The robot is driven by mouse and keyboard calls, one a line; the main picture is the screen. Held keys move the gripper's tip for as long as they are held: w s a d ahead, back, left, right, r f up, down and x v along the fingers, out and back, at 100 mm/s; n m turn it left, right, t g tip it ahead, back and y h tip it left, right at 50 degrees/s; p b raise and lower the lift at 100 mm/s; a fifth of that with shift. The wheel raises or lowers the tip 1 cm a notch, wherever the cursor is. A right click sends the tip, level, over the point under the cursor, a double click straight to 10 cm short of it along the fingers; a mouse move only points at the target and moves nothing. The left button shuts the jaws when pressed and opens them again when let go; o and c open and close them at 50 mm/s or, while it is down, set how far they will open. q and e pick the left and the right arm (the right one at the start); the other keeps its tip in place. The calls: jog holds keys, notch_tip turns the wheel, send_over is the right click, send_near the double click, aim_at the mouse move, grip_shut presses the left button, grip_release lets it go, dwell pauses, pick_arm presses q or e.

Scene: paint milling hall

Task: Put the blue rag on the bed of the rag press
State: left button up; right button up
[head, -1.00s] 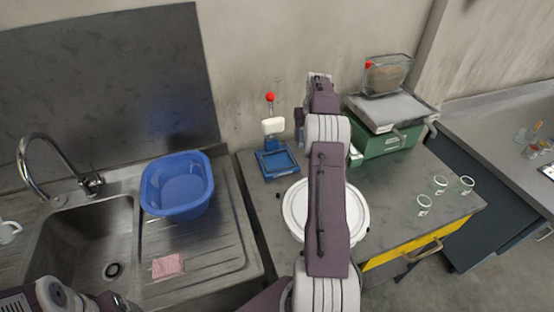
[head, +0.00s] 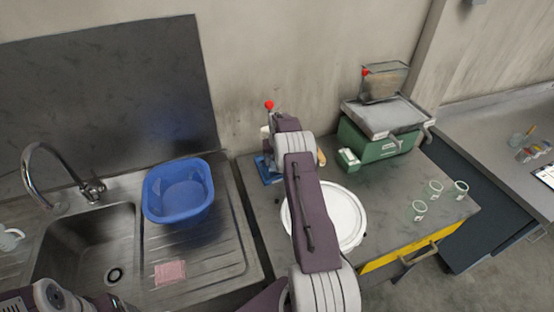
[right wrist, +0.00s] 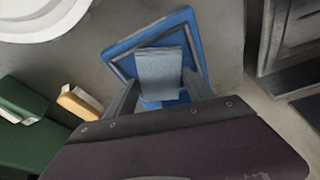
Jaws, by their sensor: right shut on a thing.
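The rag press shows in the head view as a blue base (head: 268,171) with a red knob (head: 269,105) above it, mostly covered by my right arm. Its blue tray-like bed (right wrist: 193,22) with a raised rim shows in the right wrist view. The blue rag (right wrist: 160,65), pale grey-blue, is between the fingers of my right gripper (right wrist: 162,90), which is shut on it. The rag is over the bed; I cannot tell whether it touches. My left gripper is out of view; only part of that arm shows at the lower left.
A white round lid (head: 346,215) lies in front of the press. A wooden-handled thing (right wrist: 80,102) and a green scale (head: 380,146) stand to its right in the head view. A blue basin (head: 178,190) and pink cloth (head: 170,273) are by the sink. Several glass jars (head: 433,189) stand at right.

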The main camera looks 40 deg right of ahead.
jog(key=shift+s+f, duration=0.1)
jog(key=o, duration=1.5)
jog(key=shift+a, duration=0.1)
jog(key=shift+r, duration=0.4)
jog(key=b+v, duration=0.2)
jog(key=v, duration=0.9)
jog(key=shift+s+r, duration=0.1)
jog(key=shift+r, duration=0.2)
